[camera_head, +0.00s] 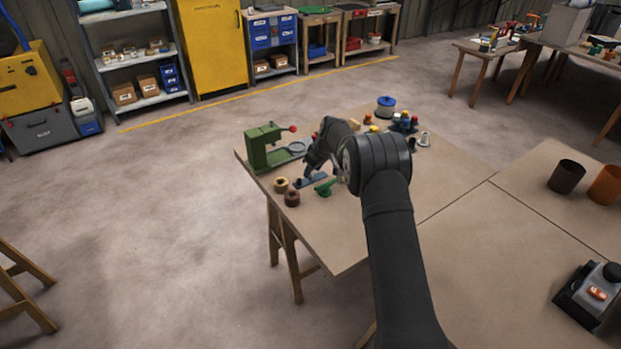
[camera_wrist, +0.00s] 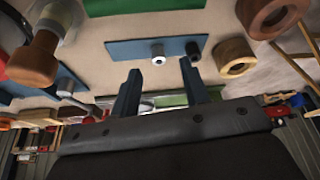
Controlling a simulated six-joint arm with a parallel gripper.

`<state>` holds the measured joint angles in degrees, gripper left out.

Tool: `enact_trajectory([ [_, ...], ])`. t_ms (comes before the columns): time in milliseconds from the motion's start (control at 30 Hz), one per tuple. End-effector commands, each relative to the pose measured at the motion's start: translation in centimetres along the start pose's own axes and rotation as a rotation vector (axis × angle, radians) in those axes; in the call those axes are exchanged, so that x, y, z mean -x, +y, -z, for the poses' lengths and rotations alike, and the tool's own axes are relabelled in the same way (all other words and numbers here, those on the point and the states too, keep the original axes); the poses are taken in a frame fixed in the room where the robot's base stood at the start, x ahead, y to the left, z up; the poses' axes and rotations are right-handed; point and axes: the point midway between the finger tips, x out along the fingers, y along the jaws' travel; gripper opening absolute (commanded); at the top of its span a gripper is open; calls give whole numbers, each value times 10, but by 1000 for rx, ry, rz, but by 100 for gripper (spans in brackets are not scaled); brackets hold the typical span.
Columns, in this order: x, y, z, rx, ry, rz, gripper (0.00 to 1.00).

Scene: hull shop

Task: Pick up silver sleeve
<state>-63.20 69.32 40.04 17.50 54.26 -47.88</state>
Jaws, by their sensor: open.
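In the wrist view, a small silver sleeve (camera_wrist: 158,53) with a dark hole in its end stands on a blue plate (camera_wrist: 125,50). A dark peg (camera_wrist: 193,49) stands beside it on the same plate. My gripper (camera_wrist: 161,67) is open and empty; its two fingers appear on either side of the sleeve in the picture, and I see no contact. In the head view, my gripper (camera_head: 313,171) is low over the blue plate (camera_head: 313,181), near the table's left edge. The sleeve is not distinct there, hidden by or close to the gripper.
Two brown rings (camera_head: 281,185) (camera_head: 291,198) lie left of the plate. A green part (camera_head: 326,188) lies to its right. A green press (camera_head: 265,147) with a red knob stands behind. Several small parts and a blue-topped spool (camera_head: 386,107) stand farther back.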

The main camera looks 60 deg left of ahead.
Motion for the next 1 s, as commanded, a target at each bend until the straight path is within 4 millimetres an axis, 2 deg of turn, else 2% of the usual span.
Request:
enact_trajectory([
  [200, -26, 1, 0, 1, 1, -1, 42],
  [500, -29, 1, 1, 1, 2, -2, 42],
  [700, -29, 1, 0, 1, 1, -2, 3],
  [733, -29, 1, 0, 1, 1, -2, 0],
  [1000, -29, 1, 1, 1, 1, -2, 0],
])
